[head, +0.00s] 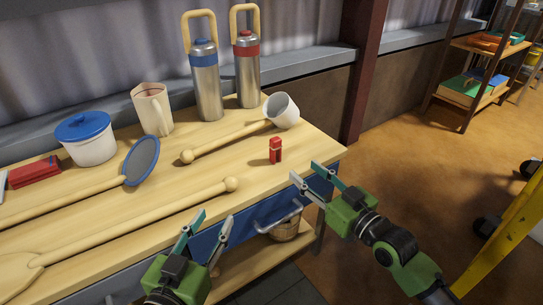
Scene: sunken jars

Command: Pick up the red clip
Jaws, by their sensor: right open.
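The red clip (275,150) is a small red piece with a dark band near its top. It stands upright on the wooden worktop near its right end. My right gripper (309,180) is open and empty, just to the right of and in front of the clip, apart from it, by the worktop's right edge. My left gripper (206,239) has its fingers spread and holds nothing, at the worktop's front edge, well to the left of and nearer than the clip.
A ladle with a white cup (281,110) lies behind the clip. Two steel flasks (206,90) (247,78), a cream jug (152,109) and a blue-lidded tub (91,146) stand farther back. A long wooden paddle (130,220) lies in front. The worktop around the clip is clear.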

